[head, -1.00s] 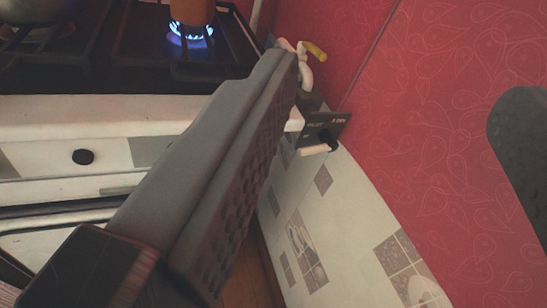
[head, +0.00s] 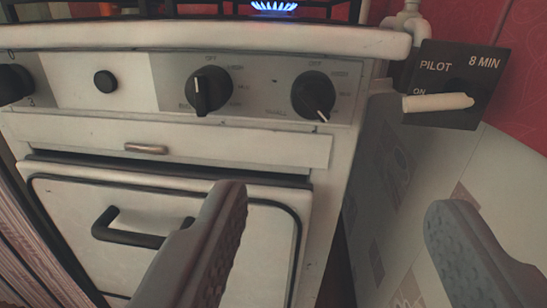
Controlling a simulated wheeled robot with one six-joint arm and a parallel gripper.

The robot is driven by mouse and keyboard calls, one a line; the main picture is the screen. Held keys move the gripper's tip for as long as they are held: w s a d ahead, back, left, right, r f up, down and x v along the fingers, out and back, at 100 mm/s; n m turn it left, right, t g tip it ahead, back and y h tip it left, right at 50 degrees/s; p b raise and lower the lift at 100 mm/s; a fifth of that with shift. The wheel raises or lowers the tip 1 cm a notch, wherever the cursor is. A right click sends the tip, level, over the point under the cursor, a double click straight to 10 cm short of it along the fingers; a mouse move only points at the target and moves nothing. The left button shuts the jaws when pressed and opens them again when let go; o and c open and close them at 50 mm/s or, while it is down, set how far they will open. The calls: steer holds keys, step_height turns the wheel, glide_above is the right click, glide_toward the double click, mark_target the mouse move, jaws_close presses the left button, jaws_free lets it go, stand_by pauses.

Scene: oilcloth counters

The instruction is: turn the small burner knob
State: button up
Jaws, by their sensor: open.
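The white stove's front panel (head: 250,60) carries several black controls. The rightmost knob (head: 313,95) has its white pointer aimed down and slightly right.
A black box (head: 445,75) marked PILOT, ON and 8 MIN, with a cream lever lying level, is right of the panel. A blue flame (head: 273,6) burns above. The oven door (head: 165,225) has a black handle (head: 135,228). A red wall (head: 520,85) and tiled surface (head: 400,180) bound the right.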

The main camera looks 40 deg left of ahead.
mark_target(313, 109)
steer(key=shift+y, duration=0.3)
steer(key=x, duration=0.5)
steer(key=f+x, duration=0.1)
steer(key=x, duration=1.1)
steer(key=shift+f, duration=0.4)
steer(key=c, duration=1)
